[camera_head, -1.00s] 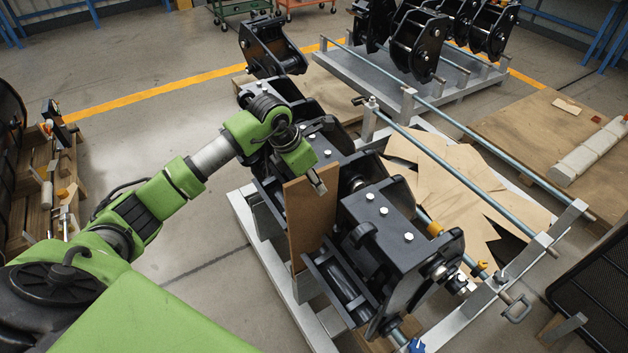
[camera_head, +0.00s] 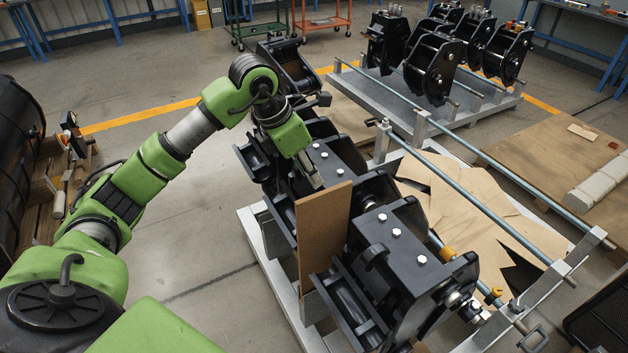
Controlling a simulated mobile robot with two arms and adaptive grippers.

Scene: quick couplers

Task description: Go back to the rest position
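My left arm comes in from the left, and its gripper (camera_head: 311,178) points down near the black quick couplers. The gripper is small and partly hidden, so I cannot tell whether its fingers are open or shut. It is just behind the upper edge of an upright brown board (camera_head: 322,235). The board stands between the near black coupler (camera_head: 395,235) and another black coupler (camera_head: 335,155) behind it. Both couplers rest on a grey metal rack (camera_head: 262,235). I see nothing clearly held. My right gripper is not in view.
Blue-grey bars (camera_head: 480,194) run along the rack's right side, over cardboard sheets (camera_head: 450,190). More black couplers stand on a grey pallet frame (camera_head: 385,85) behind. A wooden board with a white block (camera_head: 600,185) lies right. Open floor (camera_head: 200,250) lies left of the rack.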

